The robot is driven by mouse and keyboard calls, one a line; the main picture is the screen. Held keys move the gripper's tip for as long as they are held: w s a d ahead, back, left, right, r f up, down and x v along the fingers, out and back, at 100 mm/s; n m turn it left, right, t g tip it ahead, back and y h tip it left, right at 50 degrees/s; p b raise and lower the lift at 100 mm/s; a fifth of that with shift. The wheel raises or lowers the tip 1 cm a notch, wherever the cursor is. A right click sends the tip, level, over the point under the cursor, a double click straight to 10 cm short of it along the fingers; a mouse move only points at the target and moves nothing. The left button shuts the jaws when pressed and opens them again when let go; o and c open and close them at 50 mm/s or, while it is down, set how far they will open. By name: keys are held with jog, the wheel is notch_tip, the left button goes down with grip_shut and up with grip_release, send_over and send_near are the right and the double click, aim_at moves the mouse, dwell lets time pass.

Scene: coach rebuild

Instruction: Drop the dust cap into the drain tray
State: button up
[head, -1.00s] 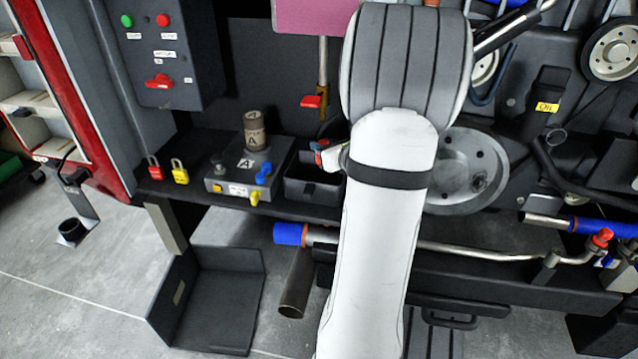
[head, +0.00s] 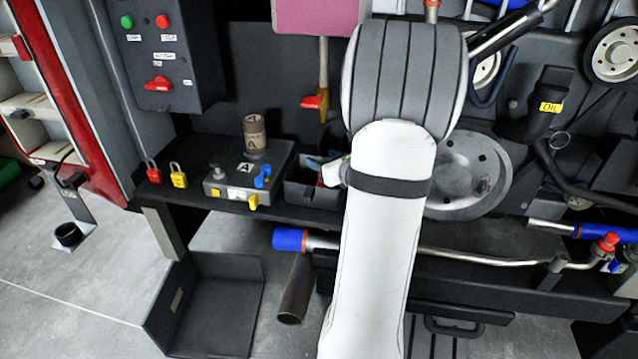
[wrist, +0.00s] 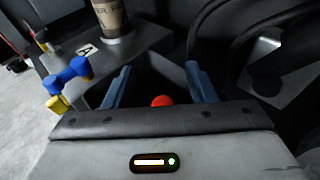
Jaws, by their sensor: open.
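A small round red cap, which I take for the dust cap, shows in the wrist view (wrist: 162,101) between my fingers and touches neither one. The box stands on the shelf, right of the grey block marked A. My gripper (wrist: 158,88) is open, its two blue fingers wide apart over the box. In the head view my arm hides the box's right part and most of the gripper.
The grey block (head: 240,185) left of the box carries a brown cylinder (head: 254,135), a blue knob (head: 263,176) and a yellow knob (head: 253,201). Red and yellow padlocks stand further left. A large dark open bin (head: 215,300) is on the floor below.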

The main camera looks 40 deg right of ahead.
jog(key=shift+p+v, duration=0.45)
jog(key=shift+v, duration=3.45)
jog(key=s+a+r+n+g+y+p, duration=0.1)
jog(key=a+r+n+g+y+p, duration=0.3)
jog(key=a+n, duration=0.75)
jog(key=s+a+r+n+g+y+p, duration=0.1)
jog(key=a+r+n+g+y+p, duration=0.3)
jog(key=a+n, duration=0.75)
jog(key=s+a+r+n+g+h+p, duration=0.4)
jog(key=s+a+r+n+h+p, duration=0.2)
jog(key=s+n, duration=0.4)
jog(key=r+n+h, duration=0.1)
jog(key=n, duration=0.3)
jog(key=shift+a, duration=0.3)
